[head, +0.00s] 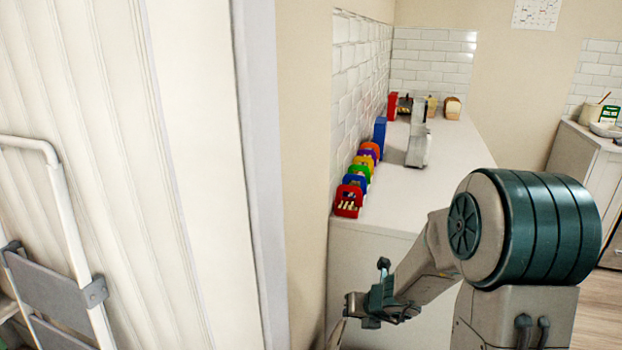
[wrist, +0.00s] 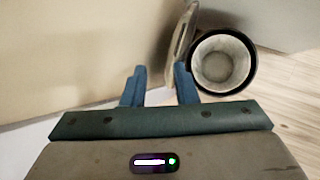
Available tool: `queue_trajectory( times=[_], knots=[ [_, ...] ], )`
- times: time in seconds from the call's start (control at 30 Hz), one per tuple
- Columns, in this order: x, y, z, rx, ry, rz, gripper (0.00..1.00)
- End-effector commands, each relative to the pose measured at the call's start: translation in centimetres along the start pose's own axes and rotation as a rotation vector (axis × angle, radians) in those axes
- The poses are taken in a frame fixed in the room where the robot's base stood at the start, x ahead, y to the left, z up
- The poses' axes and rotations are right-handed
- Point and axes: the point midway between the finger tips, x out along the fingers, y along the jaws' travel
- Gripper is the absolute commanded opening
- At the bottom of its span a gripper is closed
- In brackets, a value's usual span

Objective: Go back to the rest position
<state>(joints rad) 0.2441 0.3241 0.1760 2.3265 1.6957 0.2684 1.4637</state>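My gripper (wrist: 159,72) shows in the wrist view with its two blue fingers apart and nothing between them. It points down past a beige surface towards the floor. In the head view my arm reaches down in front of the near end of the white counter (head: 440,150). The wrist shows low in the picture, below the counter top, and the fingertips are hard to make out there.
A round bin (wrist: 250,65) with a dark rim stands on the floor close to the right finger, a thin upright panel (wrist: 181,42) beside it. Coloured holders (head: 349,200) line the counter's wall side. A step ladder (head: 70,220) leans at left.

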Motion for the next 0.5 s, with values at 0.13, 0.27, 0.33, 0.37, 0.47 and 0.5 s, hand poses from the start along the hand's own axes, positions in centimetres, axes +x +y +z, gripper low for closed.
queue_trajectory(
  times=[0.13, 0.27, 0.33, 0.37, 0.47, 0.5],
  knots=[
    [-4.7, 4.0, 0.8, -0.523, -0.026, 0.077, 0.26],
    [-8.5, 6.6, 0.1, -0.99, -0.029, 0.132, 0.26],
    [-10.6, 7.7, -0.7, -1.239, -0.023, 0.159, 0.26],
    [-11.4, 8.1, -1.1, -1.344, -0.019, 0.169, 0.26],
    [-14.3, 8.8, -2.7, -1.693, 0.008, 0.205, 0.26],
    [-15.4, 8.9, -3.3, -1.829, 0.023, 0.218, 0.26]
  ],
)
